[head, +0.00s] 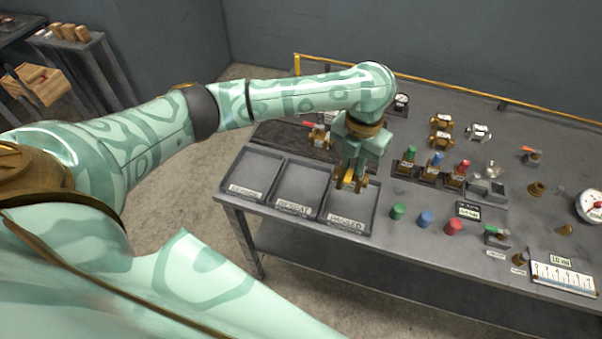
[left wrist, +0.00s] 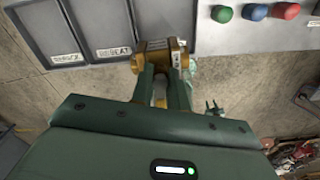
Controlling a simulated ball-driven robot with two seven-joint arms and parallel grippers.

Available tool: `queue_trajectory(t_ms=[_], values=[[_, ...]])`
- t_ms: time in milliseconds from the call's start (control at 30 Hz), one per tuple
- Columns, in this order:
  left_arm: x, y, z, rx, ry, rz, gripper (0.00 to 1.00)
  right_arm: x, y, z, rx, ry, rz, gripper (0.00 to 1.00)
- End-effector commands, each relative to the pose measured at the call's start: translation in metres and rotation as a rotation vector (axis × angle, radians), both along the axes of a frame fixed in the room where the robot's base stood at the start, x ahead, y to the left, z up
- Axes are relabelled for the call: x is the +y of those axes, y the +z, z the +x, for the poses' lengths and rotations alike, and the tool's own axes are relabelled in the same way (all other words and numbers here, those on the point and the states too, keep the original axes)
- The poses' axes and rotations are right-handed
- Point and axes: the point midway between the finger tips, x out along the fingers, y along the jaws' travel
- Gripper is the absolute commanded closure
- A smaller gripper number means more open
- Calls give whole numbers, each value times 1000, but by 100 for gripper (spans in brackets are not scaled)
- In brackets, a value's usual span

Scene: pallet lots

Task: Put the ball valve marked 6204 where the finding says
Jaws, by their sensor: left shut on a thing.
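My left gripper (head: 349,184) is shut on a brass ball valve (left wrist: 158,46) and holds it over the right-hand tray (head: 352,208). The valve shows between the fingertips (left wrist: 162,62) in the left wrist view; its marking cannot be read. Three shallow grey trays stand in a row at the bench's left end. The left tray (head: 252,170) and middle tray (head: 303,184) look empty. The middle label seems to read REPEAT; the other labels are too small to read surely. My right gripper is not in view.
Green (head: 398,211), blue (head: 426,218) and red (head: 453,227) buttons line the bench front right of the trays. Several valves stand behind them, some with coloured tops. A small display (head: 468,210) and a dial gauge (head: 590,206) are farther right. A brass rail (head: 450,91) runs along the back.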

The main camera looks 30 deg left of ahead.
Motion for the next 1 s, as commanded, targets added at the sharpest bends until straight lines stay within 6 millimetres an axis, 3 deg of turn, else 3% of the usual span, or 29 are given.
queue_trajectory(t_ms=[167, 400, 500, 767, 933, 1000], values=[[25, -11, 4, 1, -37, 1, 100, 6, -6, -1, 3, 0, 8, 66], [89, -42, 11, 1, -35, 2, 100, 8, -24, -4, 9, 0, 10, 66], [105, -62, 12, 2, -37, 1, 100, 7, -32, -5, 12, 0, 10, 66], [123, -80, 15, -1, -39, 0, 100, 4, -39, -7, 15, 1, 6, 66], [142, -104, 16, 2, -36, 2, 100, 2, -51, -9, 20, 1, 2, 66], [139, -117, 16, 1, -39, 0, 100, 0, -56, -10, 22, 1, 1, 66]])
